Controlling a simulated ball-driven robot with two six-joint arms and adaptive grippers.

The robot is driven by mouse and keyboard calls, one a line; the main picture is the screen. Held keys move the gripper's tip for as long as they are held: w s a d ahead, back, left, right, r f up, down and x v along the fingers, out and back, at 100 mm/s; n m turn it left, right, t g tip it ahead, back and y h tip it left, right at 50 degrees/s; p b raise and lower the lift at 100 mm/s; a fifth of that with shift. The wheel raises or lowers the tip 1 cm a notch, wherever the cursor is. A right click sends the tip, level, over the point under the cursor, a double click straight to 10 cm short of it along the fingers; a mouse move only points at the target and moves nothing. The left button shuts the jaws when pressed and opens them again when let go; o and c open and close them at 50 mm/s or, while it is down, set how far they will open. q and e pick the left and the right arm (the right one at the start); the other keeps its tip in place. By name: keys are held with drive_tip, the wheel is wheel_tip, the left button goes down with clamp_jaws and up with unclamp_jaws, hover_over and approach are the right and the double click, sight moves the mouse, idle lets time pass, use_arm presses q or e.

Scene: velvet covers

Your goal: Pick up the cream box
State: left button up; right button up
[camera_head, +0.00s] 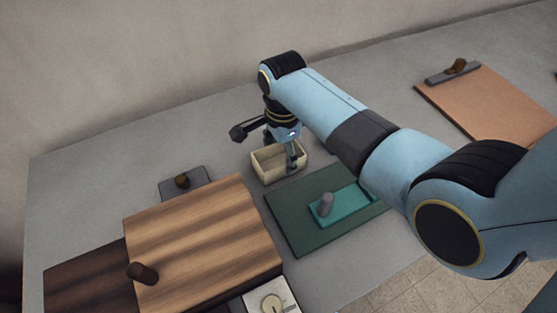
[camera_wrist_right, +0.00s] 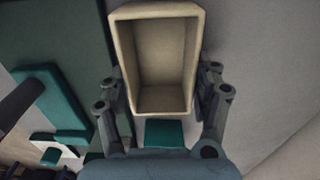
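The cream box (camera_head: 271,178) is a small open-topped box on the grey table, near the middle of the head view. In the right wrist view the cream box (camera_wrist_right: 122,50) shows from above and looks empty. My right gripper (camera_head: 290,160) points down at it, and one finger shows in front of part of the box. In the right wrist view my right gripper (camera_wrist_right: 162,85) has its fingers spread, one on each side of the box. I cannot tell if they touch its walls. My left gripper is in neither view.
A green mat (camera_head: 288,231) carries a teal slab (camera_head: 349,207) with a grey knob, close to the box. A wooden cover (camera_head: 200,240) with a knob lies front left. A small grey plate (camera_head: 200,176) and an orange board (camera_head: 490,103) lie farther off. Bare table surrounds the back left.

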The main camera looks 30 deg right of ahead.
drive_tip(key=c, duration=0.6)
drive_tip(key=shift+r, duration=0.1)
